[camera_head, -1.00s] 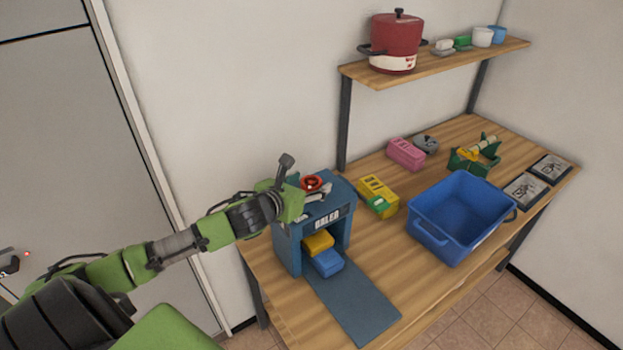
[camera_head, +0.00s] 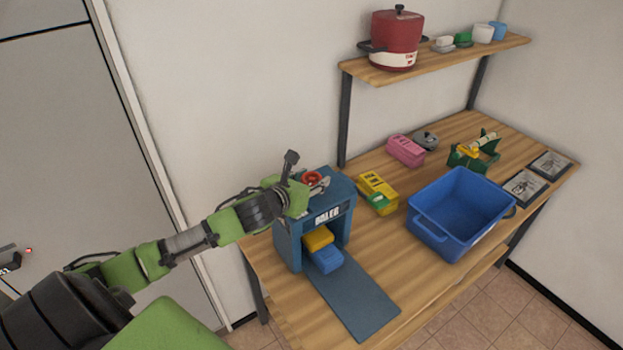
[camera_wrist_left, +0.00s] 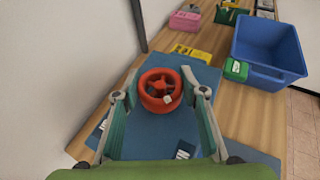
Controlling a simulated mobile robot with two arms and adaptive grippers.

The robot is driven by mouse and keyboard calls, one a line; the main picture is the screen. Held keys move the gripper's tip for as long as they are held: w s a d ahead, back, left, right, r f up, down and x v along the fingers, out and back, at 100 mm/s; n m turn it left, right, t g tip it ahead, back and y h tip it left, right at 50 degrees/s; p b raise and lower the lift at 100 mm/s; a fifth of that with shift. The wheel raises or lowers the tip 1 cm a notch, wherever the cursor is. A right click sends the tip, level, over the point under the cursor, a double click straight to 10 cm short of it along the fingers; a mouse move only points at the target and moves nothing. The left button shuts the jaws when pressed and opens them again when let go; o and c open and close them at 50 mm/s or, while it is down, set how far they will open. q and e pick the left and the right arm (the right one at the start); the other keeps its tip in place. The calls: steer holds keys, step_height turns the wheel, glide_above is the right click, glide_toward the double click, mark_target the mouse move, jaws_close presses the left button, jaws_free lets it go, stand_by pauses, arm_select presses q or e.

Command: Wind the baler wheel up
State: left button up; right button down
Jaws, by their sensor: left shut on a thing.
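The blue baler (camera_head: 346,230) stands at the near left end of the wooden table. Its red wheel (camera_head: 312,177) is on top and also shows in the left wrist view (camera_wrist_left: 160,84), with spokes and a small pale knob. My left gripper (camera_head: 315,184) comes in from the left over the baler top and is shut on the wheel, with one finger on each side of it in the left wrist view (camera_wrist_left: 161,94). A yellow block (camera_head: 318,238) lies on a blue block (camera_head: 327,259) in the baler's opening. My right gripper is not in view.
A yellow box with a green item (camera_head: 377,193) stands just right of the baler. A blue crate (camera_head: 428,234) stands further right. A shelf (camera_head: 440,67) with a red pot (camera_head: 396,42) hangs above. The front of the table is clear around the baler's ramp (camera_head: 352,300).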

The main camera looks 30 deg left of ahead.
arm_select(q)
steer(key=shift+d, duration=0.1)
steer(key=n+y, duration=0.2)
steer(key=shift+w+r+y+p, duration=0.1)
steer(key=shift+r+y+p, duration=0.05)
steer(key=shift+y+p, duration=0.15)
steer(key=n+g+y, duration=0.2)
steer(key=n+y, duration=0.2)
steer(key=shift+n+g+y, duration=0.3)
steer(key=shift+n+g, duration=0.1)
steer(key=n+g+y, duration=0.3)
steer(key=n+g, duration=0.1)
steer(key=n+g+y, duration=0.1)
steer(key=n+g, duration=0.2)
steer(key=shift+n+g+y+b, duration=0.4)
steer(key=shift+n+g+b, duration=0.25)
steer(key=shift+n+g, duration=0.45)
steer(key=shift+f+n+g+b, duration=0.25)
steer(key=shift+n+g+b, duration=0.4)
steer(key=shift+g, duration=0.25)
steer(key=shift+r+n+g+h+b, duration=0.1)
steer(key=shift+n+g+h+b, duration=0.2)
steer(key=shift+n+g+b, duration=1.5)
steer(key=shift+m+b, duration=0.25)
steer(key=shift+b, duration=0.3)
